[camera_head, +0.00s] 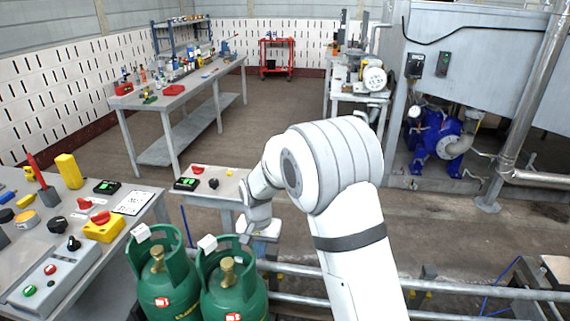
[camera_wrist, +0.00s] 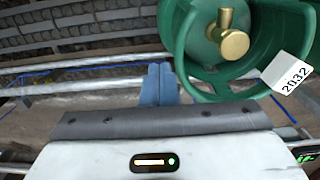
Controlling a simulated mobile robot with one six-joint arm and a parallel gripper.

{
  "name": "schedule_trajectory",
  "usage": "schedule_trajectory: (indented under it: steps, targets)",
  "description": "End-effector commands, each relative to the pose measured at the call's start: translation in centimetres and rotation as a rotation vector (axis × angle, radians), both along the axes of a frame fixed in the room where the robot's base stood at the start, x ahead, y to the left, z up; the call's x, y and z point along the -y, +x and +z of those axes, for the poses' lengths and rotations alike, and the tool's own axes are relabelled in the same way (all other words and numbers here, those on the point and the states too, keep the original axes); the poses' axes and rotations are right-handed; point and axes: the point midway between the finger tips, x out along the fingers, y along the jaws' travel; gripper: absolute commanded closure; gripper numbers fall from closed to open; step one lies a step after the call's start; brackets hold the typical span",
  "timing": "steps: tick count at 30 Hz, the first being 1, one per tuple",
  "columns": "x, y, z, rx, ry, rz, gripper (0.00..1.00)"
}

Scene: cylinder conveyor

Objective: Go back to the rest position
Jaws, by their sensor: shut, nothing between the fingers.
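My gripper (camera_head: 246,238) hangs from my bent arm just behind the right green gas cylinder (camera_head: 215,295) in the head view. In the wrist view its two blue-grey fingers (camera_wrist: 158,84) are together with nothing between them. A second green cylinder (camera_head: 150,290) stands to the left. Both cylinders have brass valves and white tags. In the wrist view one green cylinder (camera_wrist: 180,45) with a brass valve and a tag reading 2032 (camera_wrist: 290,76) is at the upper right, beside the fingers and apparently apart from them.
Metal conveyor rails (camera_head: 300,270) run beside the cylinders. A control desk (camera_head: 85,250) with buttons is at the left, and a small table (camera_head: 222,182) stands behind the cylinders. A long workbench (camera_head: 190,90) and blue pump (camera_head: 433,135) are farther back. The middle floor is open.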

Motion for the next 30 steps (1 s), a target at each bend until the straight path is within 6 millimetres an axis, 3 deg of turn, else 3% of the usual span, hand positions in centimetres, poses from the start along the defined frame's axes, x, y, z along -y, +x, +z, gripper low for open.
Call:
schedule_trajectory:
  steps: [5,11,21,30]
  targets:
    - [2.1,-0.9,2.7,0.019,0.007,0.010,1.00]
    - [6.7,-3.8,7.9,0.060,0.017,0.043,1.00]
    - [13.8,-11.3,14.1,0.130,0.015,0.103,1.00]
    - [18.4,-19.1,16.6,0.192,-0.003,0.156,1.00]
